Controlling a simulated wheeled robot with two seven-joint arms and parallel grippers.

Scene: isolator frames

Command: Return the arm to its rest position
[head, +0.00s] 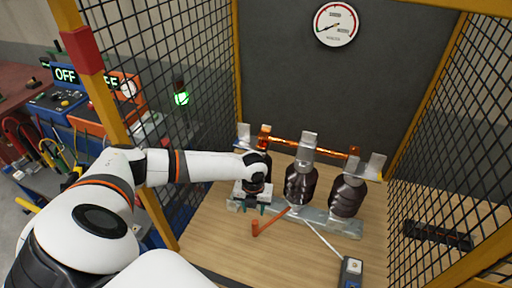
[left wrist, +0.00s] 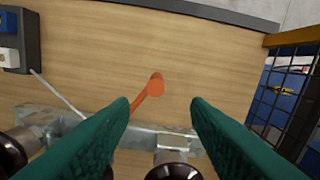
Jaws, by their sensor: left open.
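My left arm reaches in from the left in the head view. Its gripper (head: 252,209) is over the left end of the isolator's metal base rail (head: 315,217), in front of the left post. In the left wrist view its green fingers (left wrist: 160,115) are apart, with nothing gripped. The orange lever (head: 268,222) sticks out from the rail, to the right of the gripper; it also shows beyond the fingers in the left wrist view (left wrist: 154,86). A copper bar (head: 328,148) runs across the tops of the dark brown insulators (head: 300,186). The left insulator is mostly hidden by my arm.
Yellow posts with black mesh (head: 455,150) enclose the wooden floor (head: 205,235) on both sides. A small grey box (head: 351,270) with a pale cable stands at the front right. A gauge (head: 335,24) hangs on the back wall. A bench with an OFF panel is outside left.

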